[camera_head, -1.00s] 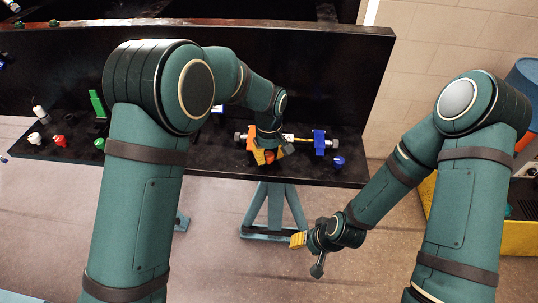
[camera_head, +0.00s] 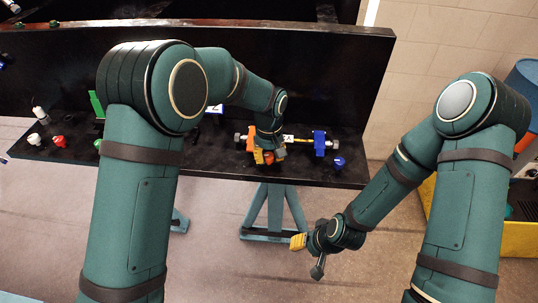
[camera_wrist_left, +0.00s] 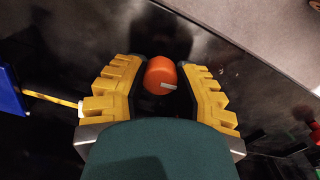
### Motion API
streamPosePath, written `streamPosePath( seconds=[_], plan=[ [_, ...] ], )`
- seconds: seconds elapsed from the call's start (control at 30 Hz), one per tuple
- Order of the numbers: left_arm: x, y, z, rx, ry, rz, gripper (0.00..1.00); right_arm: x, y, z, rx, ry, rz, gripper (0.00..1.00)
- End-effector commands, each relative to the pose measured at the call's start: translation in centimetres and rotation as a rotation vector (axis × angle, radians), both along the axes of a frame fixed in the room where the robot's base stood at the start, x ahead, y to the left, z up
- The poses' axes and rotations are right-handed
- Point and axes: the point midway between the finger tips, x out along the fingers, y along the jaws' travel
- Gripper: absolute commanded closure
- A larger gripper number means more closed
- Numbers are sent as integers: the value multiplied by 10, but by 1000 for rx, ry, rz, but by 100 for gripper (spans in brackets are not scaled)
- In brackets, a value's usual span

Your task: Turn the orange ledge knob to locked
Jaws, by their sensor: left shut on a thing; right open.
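The orange knob (camera_wrist_left: 160,77) is round, with a short white mark on its top, and sits on the black ledge (camera_wrist_left: 60,45). In the left wrist view it lies between the two yellow-padded fingers of my left gripper (camera_wrist_left: 161,80), which is shut on it. In the head view my left gripper (camera_head: 267,155) is at the ledge's front edge and largely covers the knob. The position labels around the knob cannot be read. My right gripper (camera_head: 309,241) is open and empty, low in front of the ledge.
Behind my left gripper are an orange block (camera_head: 251,139) and a blue block (camera_head: 319,143) with fittings. A blue knob (camera_head: 338,162) is to the right. White (camera_head: 34,139) and red (camera_head: 59,142) knobs stand far left. A black wall rises behind.

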Motion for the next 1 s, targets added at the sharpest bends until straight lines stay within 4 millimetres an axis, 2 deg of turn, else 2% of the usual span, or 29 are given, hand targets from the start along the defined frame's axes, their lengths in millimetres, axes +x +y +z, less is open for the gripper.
streamPosePath(
  seconds=[0.03,0.1,0.4,0.53,0.67,1.0],
  plan=[
    [-1,0,-1,1,2,0,58,0,0,0,0,0,0,53],
    [-1,0,-1,1,2,0,36,0,0,0,0,0,0,53],
    [0,0,0,0,1,1,36,0,0,0,0,0,0,53],
    [0,0,8,-1,-2,1,36,0,0,0,0,0,0,53],
    [1,-1,29,-1,-4,0,36,0,0,0,0,0,0,53],
    [0,0,95,-2,-2,0,36,0,0,0,0,0,0,53]
  ],
)
